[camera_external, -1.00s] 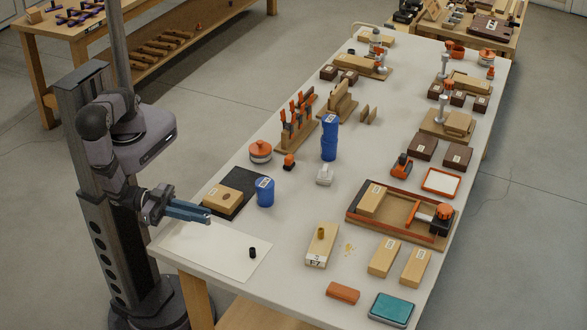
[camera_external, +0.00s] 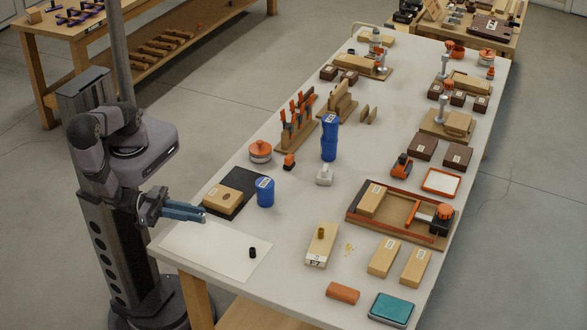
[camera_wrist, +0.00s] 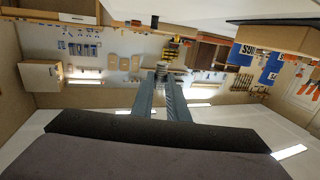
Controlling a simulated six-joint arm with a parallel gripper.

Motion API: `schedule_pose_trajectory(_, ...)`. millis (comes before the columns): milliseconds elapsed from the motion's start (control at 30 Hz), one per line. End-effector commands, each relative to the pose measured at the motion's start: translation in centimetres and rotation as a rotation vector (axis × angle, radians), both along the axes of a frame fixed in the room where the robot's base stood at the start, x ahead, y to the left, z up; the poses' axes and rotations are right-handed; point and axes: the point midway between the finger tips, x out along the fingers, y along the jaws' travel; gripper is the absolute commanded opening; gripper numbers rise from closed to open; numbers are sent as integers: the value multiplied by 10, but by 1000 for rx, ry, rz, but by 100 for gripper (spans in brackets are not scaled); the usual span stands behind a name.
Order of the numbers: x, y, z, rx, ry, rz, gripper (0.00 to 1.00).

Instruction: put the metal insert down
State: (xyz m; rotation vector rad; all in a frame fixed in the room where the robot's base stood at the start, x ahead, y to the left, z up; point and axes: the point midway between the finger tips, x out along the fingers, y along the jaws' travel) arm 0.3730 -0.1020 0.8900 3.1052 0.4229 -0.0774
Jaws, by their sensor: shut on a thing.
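In the external view the insert is too small to tell apart from the fingertips. The gripper appears to be above the sheet and not touching it.
A small black cylinder (camera_external: 252,252) stands on the sheet. Behind it are a wooden block (camera_external: 222,197) on a dark mat (camera_external: 250,182) and a blue can (camera_external: 265,192). A labelled wooden block with a brass-coloured peg (camera_external: 321,245) stands to the right. Most of the sheet is bare.

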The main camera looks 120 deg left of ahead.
Motion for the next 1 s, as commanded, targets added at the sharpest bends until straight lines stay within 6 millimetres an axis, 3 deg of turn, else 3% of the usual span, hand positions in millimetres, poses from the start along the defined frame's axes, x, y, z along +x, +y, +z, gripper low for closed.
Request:
schedule_pose_trajectory(33,0,0,-11,2,1,0,0)
schedule_pose_trajectory(200,0,0,-27,3,1,0,0)
schedule_pose_trajectory(567,0,0,-38,1,0,0,0)
schedule_pose_trajectory(1000,0,0,-76,0,0,0,0)
